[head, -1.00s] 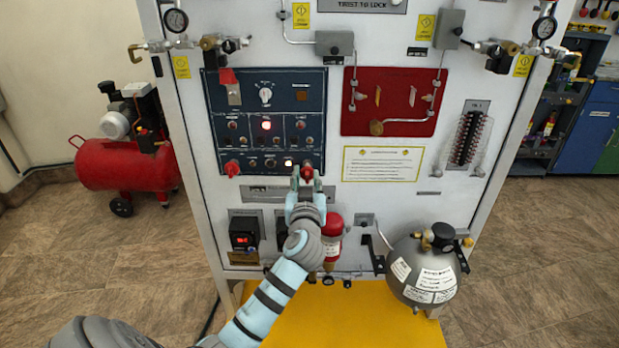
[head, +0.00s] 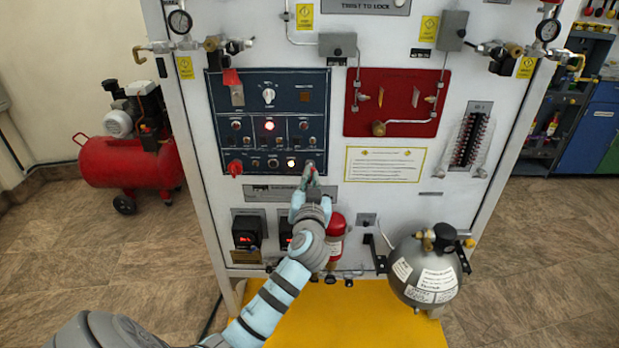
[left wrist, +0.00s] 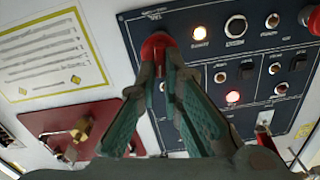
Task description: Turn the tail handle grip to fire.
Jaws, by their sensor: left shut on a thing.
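The tail handle grip appears to be the red knob (left wrist: 157,44) at the corner of the dark blue control panel (head: 290,88). My left gripper (head: 308,172) reaches up to the panel's lower right corner. In the left wrist view the green fingers of this gripper (left wrist: 160,62) are shut on the red knob, one on each side. In the head view the fingers hide most of the knob. My right gripper is in neither view.
Another red knob (head: 235,168) sits at the panel's lower left. A red bottle (head: 335,232) hangs just right of my left wrist, and a grey sphere (head: 428,270) stands further right. A red plate with pipes (head: 392,96) is at upper right.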

